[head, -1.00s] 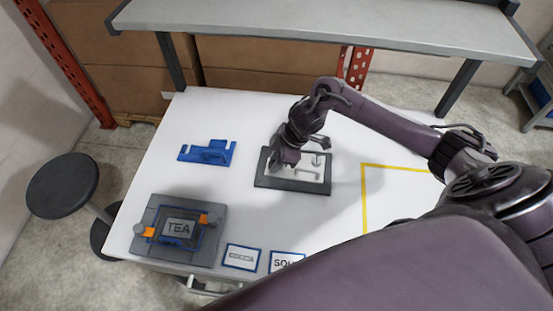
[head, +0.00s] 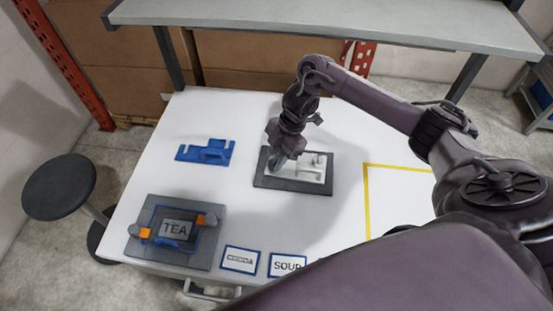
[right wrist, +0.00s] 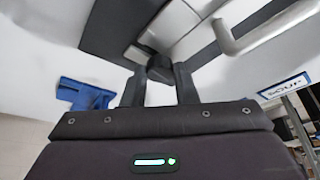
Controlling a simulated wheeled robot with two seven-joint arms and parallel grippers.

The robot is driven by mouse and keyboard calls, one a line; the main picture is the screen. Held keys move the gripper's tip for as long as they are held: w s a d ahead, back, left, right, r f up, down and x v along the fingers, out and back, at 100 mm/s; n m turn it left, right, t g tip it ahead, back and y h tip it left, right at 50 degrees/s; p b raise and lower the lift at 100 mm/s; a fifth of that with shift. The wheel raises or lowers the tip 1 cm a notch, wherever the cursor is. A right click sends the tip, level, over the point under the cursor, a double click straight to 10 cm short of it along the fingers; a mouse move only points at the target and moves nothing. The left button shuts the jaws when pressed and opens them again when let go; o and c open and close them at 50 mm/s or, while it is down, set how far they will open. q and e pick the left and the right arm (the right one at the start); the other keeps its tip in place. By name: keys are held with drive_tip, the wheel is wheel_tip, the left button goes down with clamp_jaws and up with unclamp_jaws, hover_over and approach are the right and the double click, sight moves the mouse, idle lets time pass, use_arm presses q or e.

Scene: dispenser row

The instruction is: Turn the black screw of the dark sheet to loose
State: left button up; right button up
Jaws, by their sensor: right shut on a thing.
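The dark sheet (head: 290,187) lies flat on the white table, a dark border around a pale inner plate with a grey handle-like bar. It also shows in the right wrist view (right wrist: 108,28). My right gripper (head: 276,164) reaches down from above to the sheet's left side. In the right wrist view its two fingers are shut on the black screw (right wrist: 159,69), a small dark block at the pale plate's edge. In the head view my gripper hides the screw, and its turn angle cannot be read. My left gripper is not in view.
A grey plate (head: 195,258) marked TEA with orange clips lies at the front left. A blue bracket (head: 206,151) lies left of the sheet. COCOA (head: 240,259) and SOUP (head: 287,265) labels line the front edge. A yellow outline (head: 400,167) encloses bare table at right. A shelf (head: 330,25) hangs behind.

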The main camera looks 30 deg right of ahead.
drive_tip(key=shift+n+g+p, duration=0.3)
drive_tip(key=shift+n+p, duration=0.05)
drive_tip(key=shift+n, duration=0.55)
drive_tip(key=shift+f, duration=0.15)
drive_tip(key=o, duration=1)
drive_tip(key=shift+w, duration=0.1)
